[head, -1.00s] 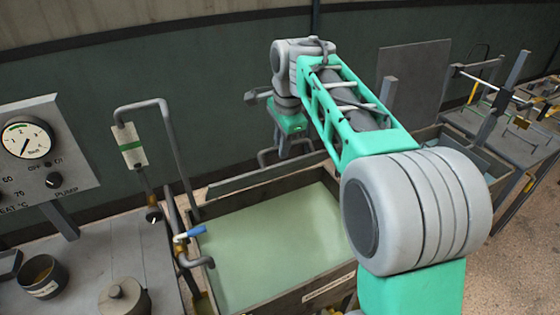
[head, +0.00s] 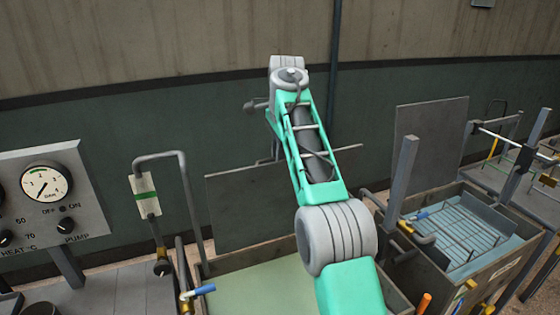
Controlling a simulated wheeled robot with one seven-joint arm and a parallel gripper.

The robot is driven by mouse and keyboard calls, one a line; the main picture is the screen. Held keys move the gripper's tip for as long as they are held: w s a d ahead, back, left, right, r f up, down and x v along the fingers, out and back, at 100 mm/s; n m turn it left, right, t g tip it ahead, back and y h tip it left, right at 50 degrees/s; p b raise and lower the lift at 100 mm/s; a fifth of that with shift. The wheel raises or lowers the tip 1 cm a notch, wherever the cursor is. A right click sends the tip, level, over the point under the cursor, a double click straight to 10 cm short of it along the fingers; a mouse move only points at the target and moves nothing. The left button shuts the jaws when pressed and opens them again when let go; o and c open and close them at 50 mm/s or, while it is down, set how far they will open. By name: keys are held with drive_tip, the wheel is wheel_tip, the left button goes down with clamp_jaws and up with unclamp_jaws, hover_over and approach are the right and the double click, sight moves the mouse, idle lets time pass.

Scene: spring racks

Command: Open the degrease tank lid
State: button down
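The degrease tank (head: 228,264) stands low in the middle of the head view, with pale green liquid inside. Its grey lid (head: 240,213) stands raised, roughly upright, along the tank's back edge, and the tank mouth is uncovered. A thin handle (head: 276,148) shows at the lid's top edge, partly behind my arm. My arm reaches over the tank to the lid, and its forearm covers the lid's middle. My gripper is hidden behind the arm, so its fingers and any contact with the handle do not show.
A gauge panel (head: 45,203) and a bent pipe (head: 186,190) stand at left. A blue-handled valve (head: 200,290) is at the tank's left. Another tank (head: 455,275) with a rack inside and a raised panel (head: 430,145) stands at right, with a grey post (head: 402,185) beside it.

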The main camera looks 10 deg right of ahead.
drive_tip(key=shift+w+a+p, duration=0.3)
drive_tip(key=shift+w, duration=0.35)
drive_tip(key=c, duration=1.5)
unclamp_jaws()
drive_tip(key=shift+a, duration=0.35)
drive_tip(key=shift+o, duration=0.5)
drive_tip(key=shift+d+r, duration=0.1)
drive_tip(key=shift+d, duration=0.3)
drive_tip(key=shift+a, duration=0.1)
